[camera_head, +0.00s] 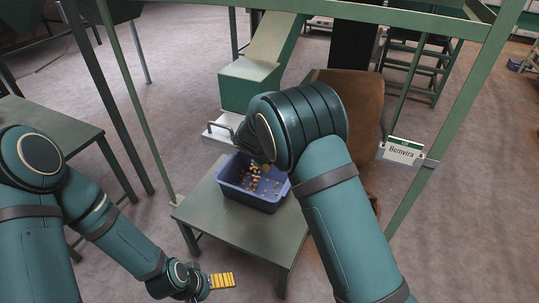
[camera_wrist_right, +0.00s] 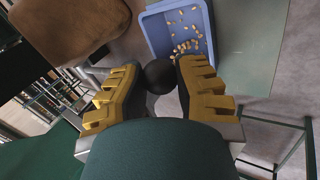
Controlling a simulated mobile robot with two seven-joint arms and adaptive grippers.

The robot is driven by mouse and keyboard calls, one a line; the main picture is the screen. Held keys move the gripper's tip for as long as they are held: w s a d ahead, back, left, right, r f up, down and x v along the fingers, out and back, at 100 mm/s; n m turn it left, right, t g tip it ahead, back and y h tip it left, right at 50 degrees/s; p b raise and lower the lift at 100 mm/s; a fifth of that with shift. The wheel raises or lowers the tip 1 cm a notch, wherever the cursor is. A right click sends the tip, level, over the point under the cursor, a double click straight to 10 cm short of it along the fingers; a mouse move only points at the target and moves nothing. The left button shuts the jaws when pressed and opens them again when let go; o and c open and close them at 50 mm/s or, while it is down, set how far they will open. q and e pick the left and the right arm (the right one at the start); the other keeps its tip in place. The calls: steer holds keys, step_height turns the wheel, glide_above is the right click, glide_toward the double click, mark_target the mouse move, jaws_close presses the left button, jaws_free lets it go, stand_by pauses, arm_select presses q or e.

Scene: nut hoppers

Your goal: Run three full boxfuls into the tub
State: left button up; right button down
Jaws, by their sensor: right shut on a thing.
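A blue tub (camera_head: 236,190) stands on a low table, with several small tan nuts (camera_head: 262,182) scattered over its bottom. It also shows in the right wrist view (camera_wrist_right: 158,35). Behind it, a green box (camera_head: 247,90) sits at the foot of a sloping chute (camera_head: 272,40). A pale slide with a grey handle (camera_head: 222,127) is below the box. My right gripper (camera_wrist_right: 158,82) is shut on a round black knob (camera_wrist_right: 159,75); in the head view my right arm hides this grip. My left gripper (camera_head: 222,281) hangs low, apart from the tub; its finger gap is unclear.
The low table (camera_head: 215,213) has bare top around the tub. Green frame posts (camera_head: 139,100) stand on both sides. A sign reading "Benvira" (camera_head: 403,151) hangs on the right post. A brown rounded body (camera_head: 352,92) is behind my right arm. Another table (camera_head: 40,130) is at left.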

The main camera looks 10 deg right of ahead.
steer(key=shift+w+d+f+t+h, duration=0.1)
steer(key=shift+d+f+t+h, duration=0.1)
steer(key=shift+f+t, duration=0.15)
steer(key=shift+w+d+f+t+h, duration=0.1)
steer(key=shift+f+t+h, duration=0.15)
steer(key=shift+f, duration=0.3)
steer(key=shift+s+d+f, duration=0.1)
steer(key=shift+f, duration=0.05)
steer(key=c, duration=0.9)
jaws_free()
steer(key=o, duration=0.3)
steer(key=shift+w+d+f, duration=0.1)
steer(key=shift+w+f, duration=0.15)
steer(key=shift+s+a+r, duration=0.25)
steer(key=shift+a+r, duration=0.2)
steer(key=shift+r, duration=0.1)
steer(key=v, duration=1.1)
steer(key=shift+s, duration=0.2)
steer(key=shift+d, duration=0.1)
